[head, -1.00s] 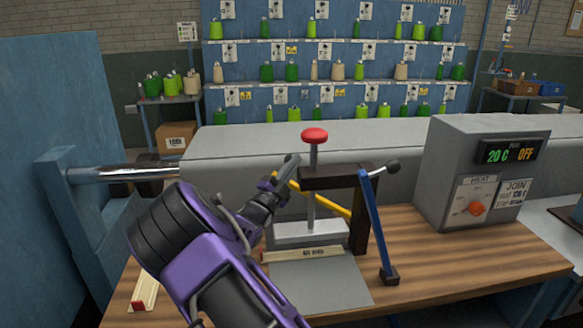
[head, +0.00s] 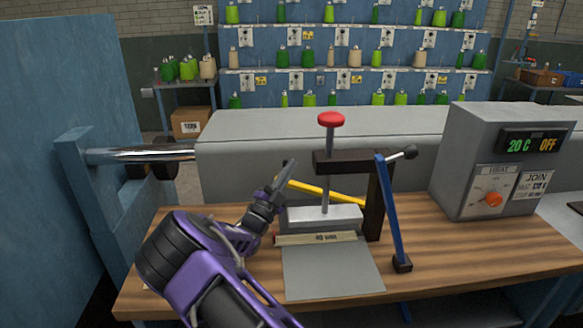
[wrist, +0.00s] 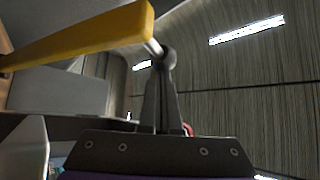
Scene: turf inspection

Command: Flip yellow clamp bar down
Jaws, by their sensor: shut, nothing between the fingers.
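The yellow clamp bar (head: 325,191) slopes gently across the press in the head view, its left end raised above the grey press block (head: 322,216). In the wrist view the bar (wrist: 85,35) comes in from the left, with a short metal pin at its end. My gripper (head: 288,168) is shut and empty at the bar's left end. In the wrist view my fingertips (wrist: 166,58) are close against the pin; whether they touch it is unclear. The bar's right end is partly hidden behind the dark upright.
A red-knobbed post (head: 330,119) and a blue lever (head: 391,210) stand right of my gripper. A grey heat control box (head: 470,150) is at the table's right. A grey plate (head: 332,272) lies in front of the press. The wooden tabletop (head: 455,258) has free room at front right.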

